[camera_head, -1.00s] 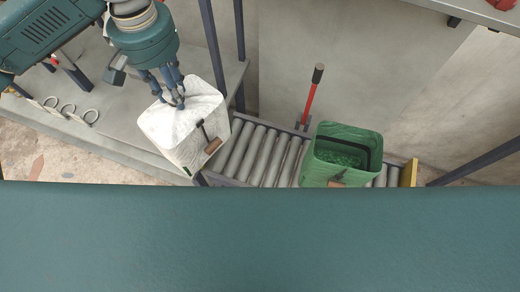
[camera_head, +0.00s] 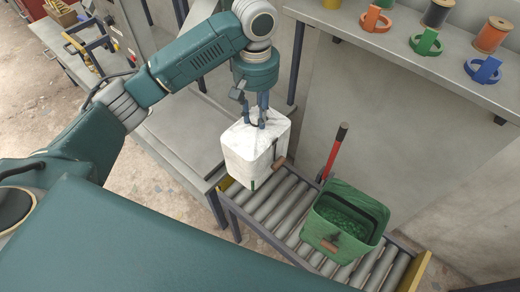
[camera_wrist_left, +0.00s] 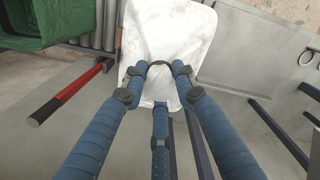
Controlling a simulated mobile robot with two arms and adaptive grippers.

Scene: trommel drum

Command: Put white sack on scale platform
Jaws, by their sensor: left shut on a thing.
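The white sack (camera_head: 248,157) hangs upright below my left gripper (camera_head: 262,122), near the left end of the roller conveyor. The gripper points down and is shut on the top of the sack. In the wrist view the blue fingers (camera_wrist_left: 160,70) meet over the sack's pale top (camera_wrist_left: 175,30). The sack has a brown tag and dark strap on its side. I cannot tell if its base touches anything. No scale platform can be made out for certain; a flat grey surface (camera_head: 183,128) lies left of the sack. My right gripper is not in view.
A shelf (camera_head: 385,45) with coloured spools and rings runs along the upper right. Dark posts stand behind the sack.

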